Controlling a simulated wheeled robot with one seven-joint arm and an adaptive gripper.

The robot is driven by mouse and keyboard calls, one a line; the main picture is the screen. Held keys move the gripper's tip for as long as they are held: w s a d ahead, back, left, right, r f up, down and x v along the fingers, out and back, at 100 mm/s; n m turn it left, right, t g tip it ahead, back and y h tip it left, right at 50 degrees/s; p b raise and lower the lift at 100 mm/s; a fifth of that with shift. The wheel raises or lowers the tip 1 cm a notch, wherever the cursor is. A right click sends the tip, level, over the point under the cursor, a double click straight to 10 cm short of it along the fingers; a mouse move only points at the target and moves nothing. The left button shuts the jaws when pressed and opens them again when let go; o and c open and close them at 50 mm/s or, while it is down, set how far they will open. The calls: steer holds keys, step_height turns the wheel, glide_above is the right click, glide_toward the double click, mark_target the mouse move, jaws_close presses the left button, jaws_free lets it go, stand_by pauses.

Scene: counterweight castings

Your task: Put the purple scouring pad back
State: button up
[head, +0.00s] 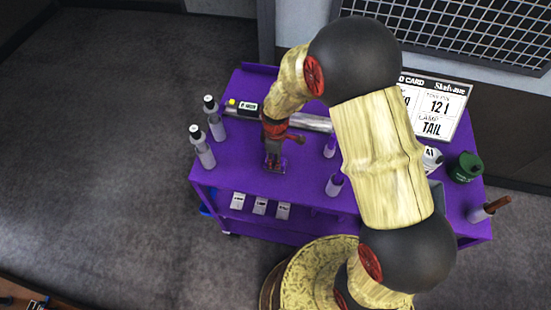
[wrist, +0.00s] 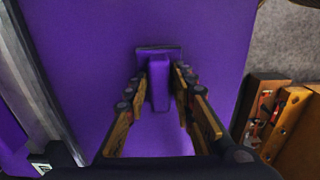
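The purple scouring pad appears to be the purple block with a dark flat plate behind it in the wrist view (wrist: 159,85). It lies between the tips of my gripper (wrist: 160,74), with one finger close on each side. I cannot tell whether the fingers touch it. In the head view, my gripper (head: 274,164) points down at the middle-left of the purple cart top (head: 235,150). The pad is too small and too close in colour to the cart to make out clearly there.
Two purple-and-white bottles (head: 335,185) (head: 330,146) stand right of my gripper. A metal bar (head: 310,122) lies behind.

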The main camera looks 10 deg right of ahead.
steer(key=shift+o, duration=1.1)
step_height(320, 180, up, 12)
steer(key=p, duration=0.1)
steer(key=shift+r, duration=0.25)
step_height(320, 180, up, 7)
steer(key=m+t, duration=0.1)
steer(key=m, duration=0.1)
glide_above(282, 161)
steer(key=s+d+r+m+t, duration=0.1)
steer(key=s+d+r+m, duration=0.2)
steer(key=s+r, duration=0.3)
steer(key=s+d+r+m+t, duration=0.2)
steer(key=s+r+m, duration=0.15)
steer(key=r, duration=0.45)
steer(key=s+d+r+m+t, duration=0.1)
steer(key=s+d+r+m, duration=0.2)
steer(key=s+m, duration=0.2)
steer(key=s, duration=0.3)
steer(key=shift+s+r+t, duration=0.15)
steer(key=shift+r+t, duration=0.1)
steer(key=shift+t, duration=0.05)
